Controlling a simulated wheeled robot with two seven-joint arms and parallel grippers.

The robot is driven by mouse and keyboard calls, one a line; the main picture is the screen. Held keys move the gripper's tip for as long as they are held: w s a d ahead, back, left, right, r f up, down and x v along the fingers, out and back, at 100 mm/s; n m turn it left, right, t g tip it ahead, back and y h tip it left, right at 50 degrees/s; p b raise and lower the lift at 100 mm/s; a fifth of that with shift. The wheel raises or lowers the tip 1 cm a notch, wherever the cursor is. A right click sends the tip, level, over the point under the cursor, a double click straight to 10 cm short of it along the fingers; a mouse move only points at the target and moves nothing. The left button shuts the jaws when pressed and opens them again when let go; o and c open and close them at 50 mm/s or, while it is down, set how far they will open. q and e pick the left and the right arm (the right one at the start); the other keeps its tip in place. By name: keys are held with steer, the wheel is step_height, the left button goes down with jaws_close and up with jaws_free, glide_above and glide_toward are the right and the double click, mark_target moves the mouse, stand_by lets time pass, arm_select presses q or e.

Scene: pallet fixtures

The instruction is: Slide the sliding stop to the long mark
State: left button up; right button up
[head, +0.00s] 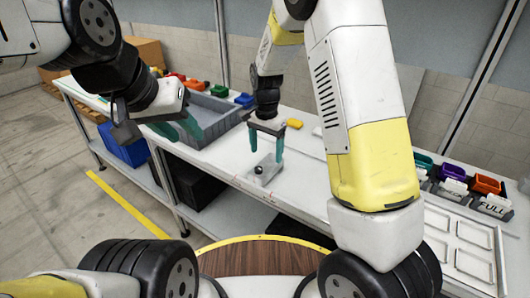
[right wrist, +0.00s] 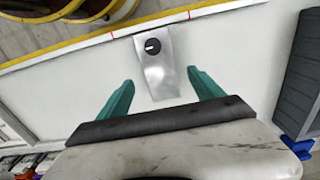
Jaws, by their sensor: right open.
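The sliding stop (head: 262,173) is a bright metal plate with a round black knob, at the front edge of the white bench. In the right wrist view the stop (right wrist: 158,77) lies between two small red marks on the edge strip, one to the left (right wrist: 112,35) and one to the right (right wrist: 188,14). I cannot tell which mark is the long one. My right gripper (head: 266,152) is open above the stop, with one teal finger on either side of its near end and no visible contact. My left gripper (head: 177,131) hangs empty near the grey tray, its teal fingers apart.
A grey tray (head: 215,107) stands on the bench at left, with small coloured bins behind it. A yellow block (head: 294,123) lies behind the right gripper. More bins (head: 487,185) and a white panel with recesses (head: 430,218) are at right. The bench beside the stop is clear.

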mark_target(266, 165)
step_height(266, 165, down, 7)
steer(key=shift+r, duration=0.2)
jaws_close()
stand_by(0.4)
